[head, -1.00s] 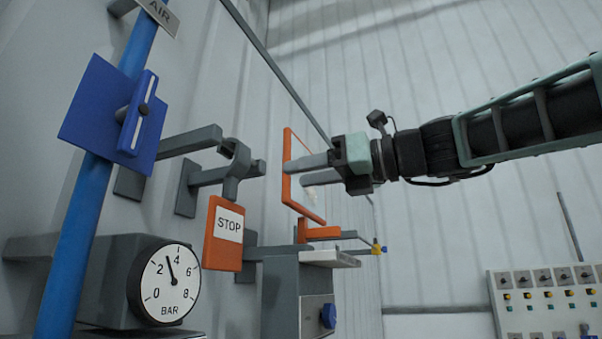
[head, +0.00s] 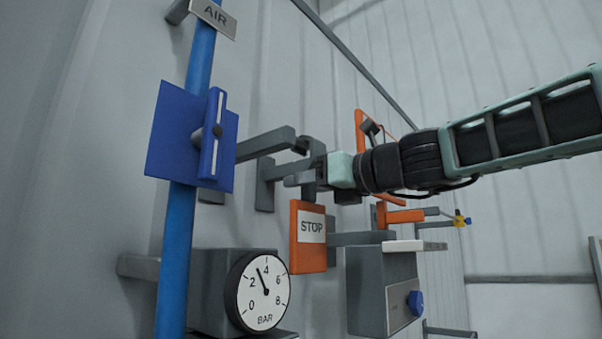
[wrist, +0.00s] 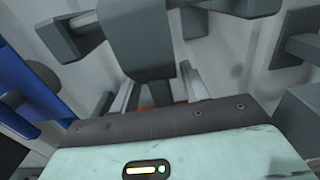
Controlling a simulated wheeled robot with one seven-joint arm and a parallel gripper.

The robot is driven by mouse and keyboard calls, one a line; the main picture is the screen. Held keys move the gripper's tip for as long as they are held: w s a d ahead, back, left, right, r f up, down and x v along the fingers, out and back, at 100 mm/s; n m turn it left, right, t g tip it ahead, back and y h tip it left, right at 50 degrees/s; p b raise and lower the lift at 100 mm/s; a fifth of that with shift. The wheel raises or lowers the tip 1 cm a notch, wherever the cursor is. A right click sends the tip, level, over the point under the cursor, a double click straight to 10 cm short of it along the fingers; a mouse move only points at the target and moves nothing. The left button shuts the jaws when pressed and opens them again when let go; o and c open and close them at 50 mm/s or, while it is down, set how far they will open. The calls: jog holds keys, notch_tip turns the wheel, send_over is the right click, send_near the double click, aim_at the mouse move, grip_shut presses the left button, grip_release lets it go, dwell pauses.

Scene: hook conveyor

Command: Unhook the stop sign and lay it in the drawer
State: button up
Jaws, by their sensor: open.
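The orange stop sign (head: 308,256) hangs below a grey hook hanger (head: 308,172) on a wall bracket, with a white STOP label facing out. My gripper (head: 300,178) is at the hanger just above the sign. In the wrist view the grey hanger (wrist: 142,45) stands between my two open fingers (wrist: 157,85), with orange just visible low behind it. I cannot tell whether either finger touches it. A grey box (head: 370,292) with a blue knob (head: 415,303) stands to the lower right of the sign. Its inside is hidden, so I cannot tell whether a drawer is open.
A blue pipe (head: 175,260) with a blue valve plate (head: 172,140) stands at the left. An orange frame (head: 360,130) is behind my wrist, and wall brackets surround the hanger.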

jog(key=shift+x, duration=0.9)
grip_shut()
jog(key=shift+r+p, duration=0.2)
jog(key=shift+p, duration=0.25)
jog(key=shift+r+p, duration=0.35)
jog(key=shift+p, duration=0.1)
